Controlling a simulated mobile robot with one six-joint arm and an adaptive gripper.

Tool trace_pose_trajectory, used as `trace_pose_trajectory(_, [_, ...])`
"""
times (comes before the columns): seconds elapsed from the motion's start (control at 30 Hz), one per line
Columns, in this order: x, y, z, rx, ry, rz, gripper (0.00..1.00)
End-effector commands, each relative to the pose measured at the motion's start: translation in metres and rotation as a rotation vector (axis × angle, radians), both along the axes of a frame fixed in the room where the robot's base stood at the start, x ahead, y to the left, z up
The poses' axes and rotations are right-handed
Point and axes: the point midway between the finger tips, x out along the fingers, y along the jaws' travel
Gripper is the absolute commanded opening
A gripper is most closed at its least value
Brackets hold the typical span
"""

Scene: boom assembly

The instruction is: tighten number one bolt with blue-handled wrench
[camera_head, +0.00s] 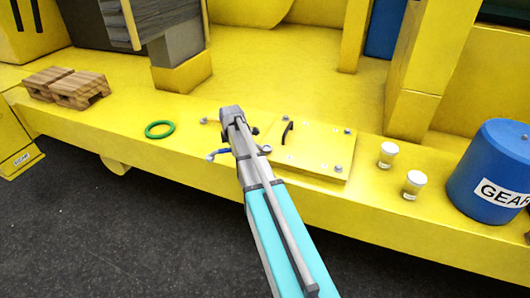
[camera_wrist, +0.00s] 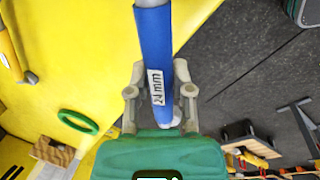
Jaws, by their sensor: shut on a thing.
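The blue-handled wrench (camera_wrist: 155,38) is between the two grey fingers of my gripper (camera_wrist: 158,95), which is shut on its handle. A "24 mm" label shows on the handle. In the head view a short piece of the blue handle (camera_head: 222,151) sticks out left of my arm; the wrench's working end cannot be made out. The yellow cover plate (camera_head: 315,158) lies just right of my gripper, with a black handle (camera_head: 288,132) and bolts at its corners, such as the front-right bolt (camera_head: 338,169). I cannot read which bolt is number one.
Two white cups (camera_head: 388,154) and a blue "GEAR" drum (camera_head: 495,170) stand right of the plate. A green ring (camera_head: 160,129) and wooden pallets (camera_head: 66,87) lie to the left. A yellow post (camera_head: 425,65) rises behind. The deck's front edge drops to dark floor.

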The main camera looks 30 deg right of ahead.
Motion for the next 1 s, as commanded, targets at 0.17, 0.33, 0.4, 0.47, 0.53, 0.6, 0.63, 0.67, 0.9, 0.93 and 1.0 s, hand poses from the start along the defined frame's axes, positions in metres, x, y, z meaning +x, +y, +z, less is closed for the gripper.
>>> trace_pose_trajectory(0.17, [0.002, 0.000, 0.000, 0.000, -0.002, -0.007, 0.00])
trace_pose_trajectory(0.33, [0.007, -0.002, 0.000, 0.001, -0.004, -0.036, 0.00])
trace_pose_trajectory(0.4, [0.008, -0.002, 0.001, 0.002, -0.005, -0.048, 0.00])
trace_pose_trajectory(0.47, [0.009, -0.002, 0.001, 0.002, -0.005, -0.056, 0.00])
trace_pose_trajectory(0.53, [0.009, -0.002, 0.001, 0.002, -0.006, -0.062, 0.00])
trace_pose_trajectory(0.6, [0.009, -0.002, 0.001, 0.002, -0.006, -0.062, 0.00])
trace_pose_trajectory(0.63, [0.009, -0.002, 0.001, 0.002, -0.006, -0.062, 0.00])
trace_pose_trajectory(0.67, [0.009, -0.002, 0.001, 0.002, -0.006, -0.062, 0.00])
trace_pose_trajectory(0.9, [0.010, -0.002, 0.001, 0.003, -0.006, -0.061, 0.00])
trace_pose_trajectory(0.93, [0.010, -0.002, 0.001, 0.002, -0.006, -0.064, 0.00])
trace_pose_trajectory(1.0, [0.011, -0.003, 0.001, 0.002, -0.006, -0.069, 0.00])
